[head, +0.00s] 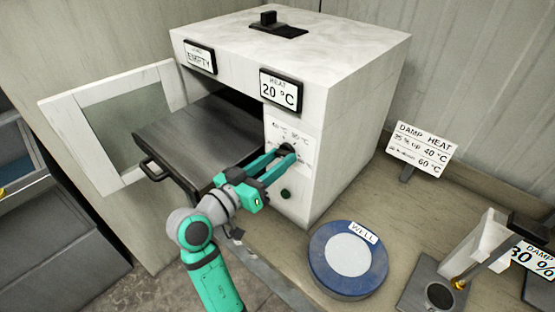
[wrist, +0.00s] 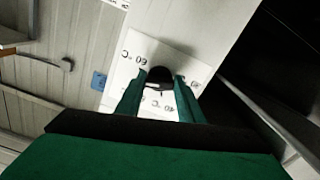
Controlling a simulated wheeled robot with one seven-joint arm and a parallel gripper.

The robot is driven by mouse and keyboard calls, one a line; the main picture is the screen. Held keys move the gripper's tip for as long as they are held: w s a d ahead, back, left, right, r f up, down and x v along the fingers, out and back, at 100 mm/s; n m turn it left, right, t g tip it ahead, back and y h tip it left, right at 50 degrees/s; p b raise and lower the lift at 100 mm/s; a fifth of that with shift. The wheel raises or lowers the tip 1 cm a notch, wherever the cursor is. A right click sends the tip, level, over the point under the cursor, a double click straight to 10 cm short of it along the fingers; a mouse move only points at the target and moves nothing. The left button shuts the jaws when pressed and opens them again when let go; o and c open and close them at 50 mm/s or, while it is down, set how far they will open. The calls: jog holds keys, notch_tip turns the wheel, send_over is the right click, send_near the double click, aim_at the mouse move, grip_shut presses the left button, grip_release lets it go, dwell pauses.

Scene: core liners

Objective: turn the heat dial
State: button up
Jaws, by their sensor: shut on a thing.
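The heat dial (wrist: 160,74) is a dark round knob on a white scale plate (head: 291,137) on the front of the white oven (head: 345,110). The plate carries 40 °C and 60 °C marks. My gripper (head: 287,155) reaches the plate from the front, its two green fingers on either side of the knob. In the wrist view the fingers (wrist: 160,92) are closed on the dial. The dial's pointer is hard to make out. The heat display (head: 281,91) above the plate reads 20 °C.
The oven door (head: 75,150) stands open at left, and a dark drawer (head: 200,140) is pulled out beside my arm. A damp heat card (head: 421,146) lists 40 °C and 60 °C.

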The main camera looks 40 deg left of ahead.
jog(key=shift+f+m, duration=0.1)
jog(key=shift+m, duration=1.5)
jog(key=o, duration=1.1)
jog(key=shift+c, duration=0.2)
jog(key=shift+s, duration=0.1)
jog(key=s+a, duration=0.1)
jog(key=s, duration=0.9)
jog(key=shift+s, duration=0.35)
